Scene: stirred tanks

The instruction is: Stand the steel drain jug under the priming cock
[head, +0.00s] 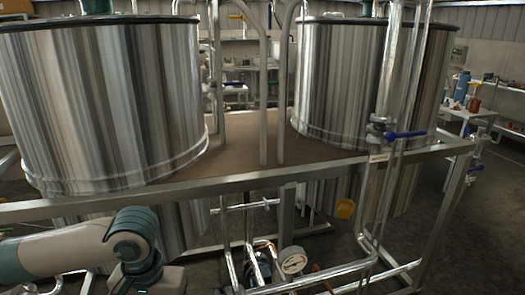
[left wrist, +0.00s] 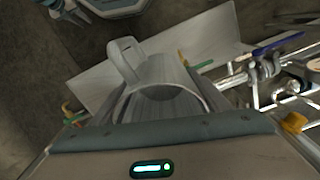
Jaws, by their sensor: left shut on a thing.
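The steel drain jug (left wrist: 172,77) shows in the left wrist view, seen from above with its handle (left wrist: 122,62) toward the upper left. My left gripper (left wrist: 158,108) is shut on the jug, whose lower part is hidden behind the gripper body. In the head view my left wrist is at the lower left edge, and its fingers and the jug are out of frame. My right gripper is not in view.
Two large steel tanks (head: 105,100) (head: 345,85) stand behind a steel frame rail (head: 235,182). A blue-levered valve (head: 405,134) sits at right. A pale flat plate (left wrist: 205,35) lies behind the jug.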

